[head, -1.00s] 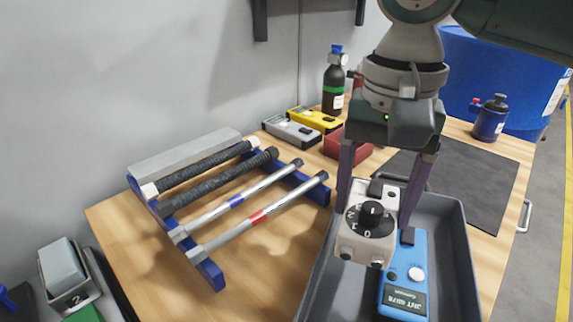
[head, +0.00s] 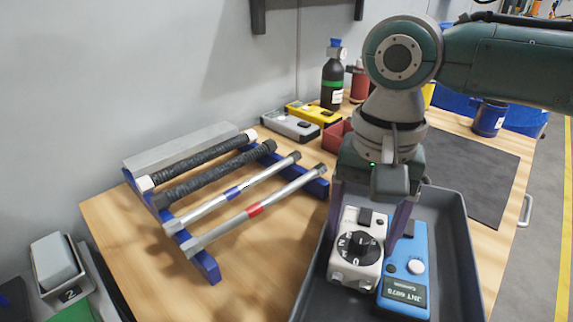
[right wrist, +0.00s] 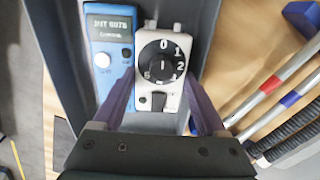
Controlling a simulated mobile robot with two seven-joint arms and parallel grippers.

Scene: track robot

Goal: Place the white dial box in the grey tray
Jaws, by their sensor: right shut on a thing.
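The white dial box (head: 356,251), with a round black dial, is between the fingers of my right gripper (head: 370,215), low inside the grey tray (head: 455,240). It lies beside a blue meter (head: 404,275) in the tray, close to the tray's left wall. In the right wrist view the dial box (right wrist: 158,70) shows between the two purple fingers (right wrist: 160,108), with the blue meter (right wrist: 108,55) to its left. My right gripper is shut on the box. Whether the box touches the tray floor is hard to tell. My left gripper is out of view.
A blue rack (head: 207,262) with several bars stands left of the tray. Grey and yellow devices (head: 290,126), a red bin (head: 337,134) and a dark bottle (head: 332,82) are behind. A dark mat (head: 480,175) lies right of the tray.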

